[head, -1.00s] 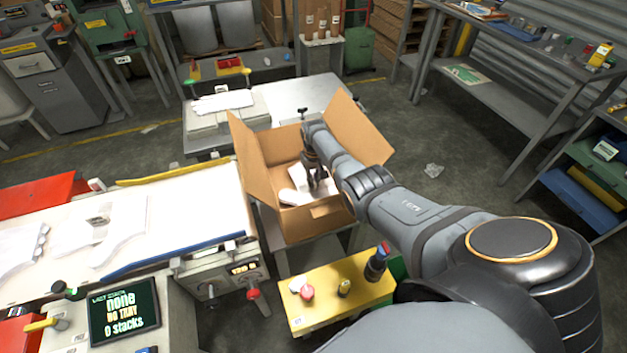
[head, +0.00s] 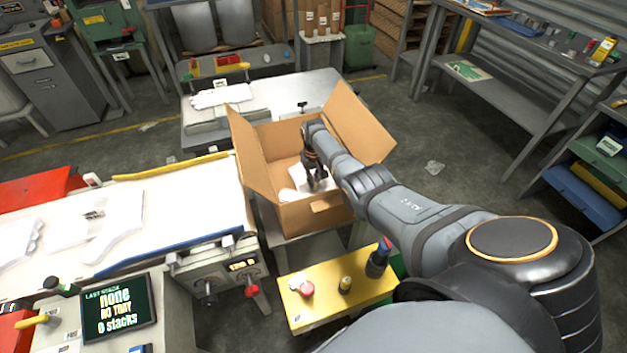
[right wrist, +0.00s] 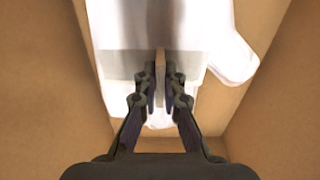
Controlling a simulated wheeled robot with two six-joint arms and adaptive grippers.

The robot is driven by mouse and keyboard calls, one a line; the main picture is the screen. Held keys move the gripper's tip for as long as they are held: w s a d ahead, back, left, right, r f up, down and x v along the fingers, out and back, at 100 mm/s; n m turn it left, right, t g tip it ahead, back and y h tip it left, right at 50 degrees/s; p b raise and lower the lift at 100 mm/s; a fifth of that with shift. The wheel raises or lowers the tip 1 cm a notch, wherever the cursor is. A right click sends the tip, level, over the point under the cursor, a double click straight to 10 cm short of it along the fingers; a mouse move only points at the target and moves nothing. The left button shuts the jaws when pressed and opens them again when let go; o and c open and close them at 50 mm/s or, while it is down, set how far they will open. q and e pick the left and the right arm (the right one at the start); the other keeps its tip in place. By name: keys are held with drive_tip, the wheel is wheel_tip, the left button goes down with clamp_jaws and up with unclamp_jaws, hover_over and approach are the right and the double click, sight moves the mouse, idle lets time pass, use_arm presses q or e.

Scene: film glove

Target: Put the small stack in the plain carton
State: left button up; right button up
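The plain carton (head: 327,215) is an open brown box with raised flaps, on a stand in the middle of the head view. My right gripper (head: 315,184) reaches down inside it. White film gloves (head: 288,195) lie low in the carton around the fingertips. In the right wrist view the white glove stack (right wrist: 215,45) lies beyond the fingers, one part sticking out to the right. The right fingertips (right wrist: 160,78) are close together, with a narrow tan strip between them. Whether they grip the stack is unclear. My left gripper is not in view.
A white work table (head: 165,215) with flat gloves (head: 115,222) stands left of the carton. A yellow bench (head: 325,311) with knobs is in front. A screen (head: 118,309) reads "none", "no tray", "0 stacks". Open floor lies right of the carton.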

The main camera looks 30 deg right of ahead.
drive_tip(key=o, duration=0.5)
wheel_tip(320, 180, up, 12)
idle(0.4)
idle(0.6)
